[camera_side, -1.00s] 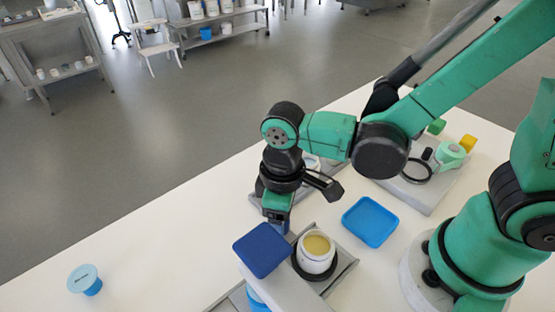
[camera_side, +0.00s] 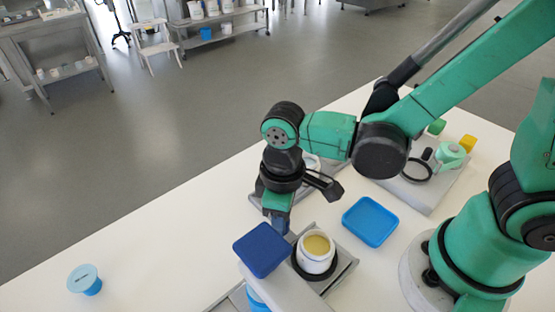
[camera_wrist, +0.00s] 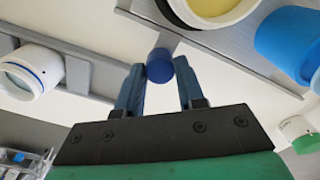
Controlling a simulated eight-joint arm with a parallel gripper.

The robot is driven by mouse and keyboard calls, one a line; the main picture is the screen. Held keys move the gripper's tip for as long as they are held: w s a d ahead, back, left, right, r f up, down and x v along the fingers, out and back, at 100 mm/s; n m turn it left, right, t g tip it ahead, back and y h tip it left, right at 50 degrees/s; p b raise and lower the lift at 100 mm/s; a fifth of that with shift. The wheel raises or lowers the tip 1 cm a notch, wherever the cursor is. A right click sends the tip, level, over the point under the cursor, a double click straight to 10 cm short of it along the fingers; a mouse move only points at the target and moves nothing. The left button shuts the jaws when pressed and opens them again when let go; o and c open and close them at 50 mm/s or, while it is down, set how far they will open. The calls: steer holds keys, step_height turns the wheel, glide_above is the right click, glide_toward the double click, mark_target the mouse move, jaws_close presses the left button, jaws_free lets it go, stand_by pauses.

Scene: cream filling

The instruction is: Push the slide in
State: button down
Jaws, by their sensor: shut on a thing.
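The slide's blue round knob (camera_wrist: 160,66) sits between my two blue fingers in the wrist view. My gripper (camera_side: 280,222) is shut on this knob; it also shows in the wrist view (camera_wrist: 160,78). The grey slide (camera_wrist: 178,36) runs from the knob toward the fixture. In the side view the knob is mostly hidden behind the fingers and a dark blue square piece (camera_side: 262,249). A white jar (camera_side: 315,262) with pale yellow cream stands upright in a black ring on the grey fixture (camera_side: 344,266). The jar's rim also shows in the wrist view (camera_wrist: 240,14).
A blue tray (camera_side: 370,221) lies right of the fixture. A light blue lidded cup (camera_side: 85,280) stands far left. Another grey plate (camera_side: 432,192) with a black ring and green parts lies at the back right.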

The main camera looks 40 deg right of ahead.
stand_by(0.7)
steer(key=a, duration=0.4)
steer(key=shift+a, duration=0.4)
steer(key=c, duration=0.5)
jaws_free()
steer(key=shift+c, duration=0.2)
steer(key=shift+r, duration=2.8)
